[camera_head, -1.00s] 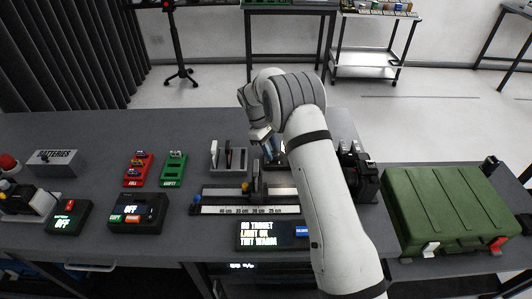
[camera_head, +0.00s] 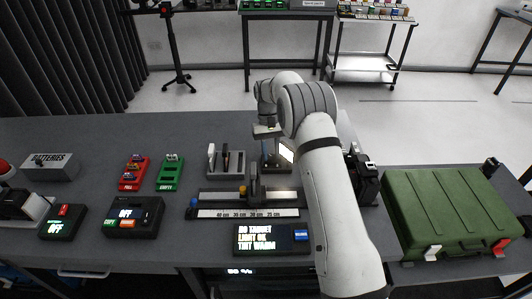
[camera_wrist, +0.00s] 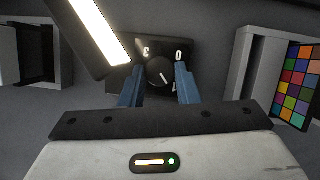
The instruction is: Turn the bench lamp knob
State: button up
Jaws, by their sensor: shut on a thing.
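The bench lamp's knob (camera_wrist: 160,72) is round and black with a light pointer line, set on a dark base (camera_wrist: 165,52) with white marks around it. In the wrist view my gripper (camera_wrist: 159,80) has its two blue fingers on either side of the knob, shut on it. The lamp's lit panel (camera_wrist: 98,30) glows warm white at upper left. In the head view the lit panel (camera_head: 286,151) shows beside my gripper (camera_head: 267,149), which points down at the lamp base; the knob is hidden there.
A slotted holder (camera_head: 224,162) stands left of the lamp, and a ruled rail (camera_head: 245,212) lies in front. A display (camera_head: 262,238) reads no target, light OK, tint warm. A black camera-like device (camera_head: 363,178) and green case (camera_head: 445,212) are to the right. A colour chart (camera_wrist: 298,85) is near.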

jog(key=shift+s+d+f+m, duration=0.15)
jog(key=shift+s+f+m, duration=0.05)
jog(key=shift+f+m, duration=0.1)
dwell(0.4)
jog(key=o, duration=1)
jog(key=shift+r, duration=0.2)
jog(key=shift+c, duration=0.2)
jog(key=shift+w, duration=0.1)
jog(key=shift+r, duration=0.1)
jog(key=v, duration=0.7)
jog(key=shift+w+r+b, duration=0.2)
jog(key=shift+r+b, duration=0.1)
jog(key=shift+b, duration=0.15)
